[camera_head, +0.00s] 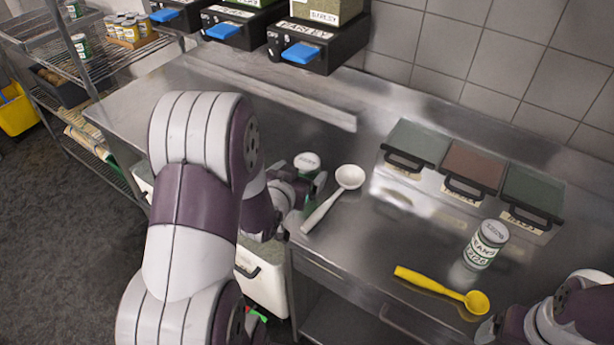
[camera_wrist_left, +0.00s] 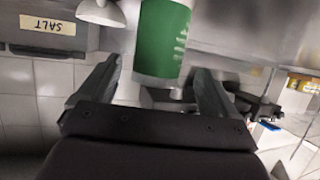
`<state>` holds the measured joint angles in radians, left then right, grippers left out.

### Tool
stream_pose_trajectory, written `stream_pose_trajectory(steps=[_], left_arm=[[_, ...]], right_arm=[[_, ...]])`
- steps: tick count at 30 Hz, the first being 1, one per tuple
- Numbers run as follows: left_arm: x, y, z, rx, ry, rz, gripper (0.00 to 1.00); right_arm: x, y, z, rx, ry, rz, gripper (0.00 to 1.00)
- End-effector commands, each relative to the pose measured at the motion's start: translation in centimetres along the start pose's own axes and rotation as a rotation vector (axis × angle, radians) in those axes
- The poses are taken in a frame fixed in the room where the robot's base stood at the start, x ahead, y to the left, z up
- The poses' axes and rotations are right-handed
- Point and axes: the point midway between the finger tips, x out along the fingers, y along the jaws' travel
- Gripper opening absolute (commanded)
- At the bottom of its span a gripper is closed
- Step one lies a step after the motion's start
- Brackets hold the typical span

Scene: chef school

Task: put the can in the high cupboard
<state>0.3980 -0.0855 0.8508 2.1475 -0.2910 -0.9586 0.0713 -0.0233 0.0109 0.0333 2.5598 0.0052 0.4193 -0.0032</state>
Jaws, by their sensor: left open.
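A can (camera_head: 307,162) with a white lid and green label is beside my left gripper (camera_head: 300,190), near the middle of the head view. In the left wrist view, the green-and-white can (camera_wrist_left: 162,40) stands between the two fingers of my left gripper (camera_wrist_left: 156,78), which are apart. A second can (camera_head: 485,245), white and green with a beans label, stands upright on the steel counter (camera_head: 370,270) at the right. My right arm shows at the lower right, but its fingers are out of view. I cannot make out a high cupboard.
A white ladle (camera_head: 348,177) lies right of my left gripper, and a yellow ladle (camera_head: 440,290) lies near the front edge. Lidded bins (camera_head: 470,165) are set in the counter. Dispensers (camera_head: 320,35) hang at the back. A wire rack (camera_head: 90,60) with several cans stands left.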

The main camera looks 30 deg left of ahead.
Motion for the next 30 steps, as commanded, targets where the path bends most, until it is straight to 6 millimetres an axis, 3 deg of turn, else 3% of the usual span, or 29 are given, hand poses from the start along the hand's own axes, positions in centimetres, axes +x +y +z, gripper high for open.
stream_pose_trajectory(steps=[9, 17, 18, 24, 25, 26, 30], left_arm=[[5.0, 0.2, 0.3, 0.001, -0.001, 0.000, 0.92], [5.8, 0.2, 0.3, 0.001, 0.000, 0.000, 0.92], [5.8, 0.2, 0.3, 0.001, 0.000, 0.000, 0.89], [5.8, 0.2, 0.3, 0.001, -0.001, -0.001, 0.24], [5.8, 0.2, 0.2, 0.001, 0.001, -0.001, 0.24], [5.8, 0.2, 0.2, 0.001, 0.001, -0.001, 0.18], [5.8, 0.2, 0.2, 0.001, 0.000, -0.001, 0.18]], right_arm=[[-0.6, 0.0, -0.1, 0.000, 0.000, 0.000, 0.88], [-0.5, 0.0, -0.1, 0.000, 0.000, 0.000, 0.88], [-0.5, 0.0, -0.1, 0.000, 0.000, 0.000, 0.88], [-0.5, 0.0, -0.1, 0.000, 0.000, 0.000, 0.88], [-0.5, 0.0, -0.1, 0.000, 0.000, 0.000, 0.88], [-0.5, 0.0, -0.1, 0.000, 0.000, 0.000, 0.88], [-0.5, 0.0, -0.1, 0.000, 0.000, 0.000, 0.88]])
